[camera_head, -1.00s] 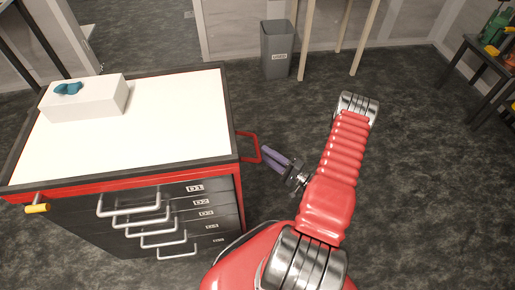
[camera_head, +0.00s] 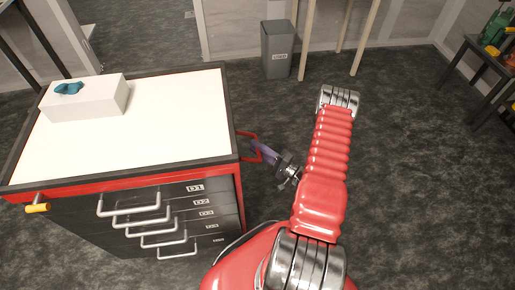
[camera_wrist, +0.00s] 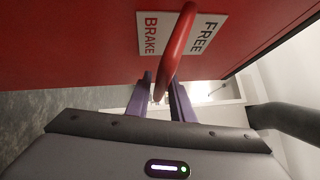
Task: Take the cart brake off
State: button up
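The cart (camera_head: 130,125) has a white top, a red-and-black body and several drawers. A red handle (camera_head: 247,146) sticks out from its right side. In the wrist view a curved red lever (camera_wrist: 178,45) stands out from the red side panel over a white label (camera_wrist: 207,32) reading BRAKE on the left and FREE on the right. My gripper (camera_head: 262,152) is at the cart's right side, its purple fingers at the red handle. In the wrist view my gripper (camera_wrist: 161,88) has its fingers apart, with the lever's near end between them. Firm contact with either finger is not clear.
A white box (camera_head: 85,100) with a teal item (camera_head: 68,88) sits on the cart top. A grey bin (camera_head: 276,52) stands behind, near pale wooden legs (camera_head: 357,50). A dark bench (camera_head: 480,62) is at the far right. The floor right of my arm is clear.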

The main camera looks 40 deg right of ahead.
grip_shut()
jog(key=shift+f, duration=0.1)
jog(key=shift+s+d+r, duration=0.1)
jog(key=shift+d+r, duration=0.05)
jog(key=shift+r, duration=0.15)
dwell(0.6)
jog(key=shift+d+r+n+g, duration=0.15)
jog(key=shift+r+n+g, duration=0.4)
jog(key=shift+n+g, duration=0.15)
notch_tip(320, 180, up, 2)
jog(key=shift+s+d+n+g+h, duration=0.1)
jog(key=shift+s+n+g+h, duration=0.05)
jog(key=shift+n+g+h, duration=0.65)
jog(key=r+n+g, duration=0.1)
jog(key=r+n+g+h, duration=0.1)
jog(key=r, duration=0.1)
jog(key=shift+a+n+h, duration=0.3)
jog(key=shift+a+r, duration=0.15)
jog(key=shift+r, duration=0.1)
jog(key=shift+w+r, duration=0.1)
jog(key=shift+w, duration=0.1)
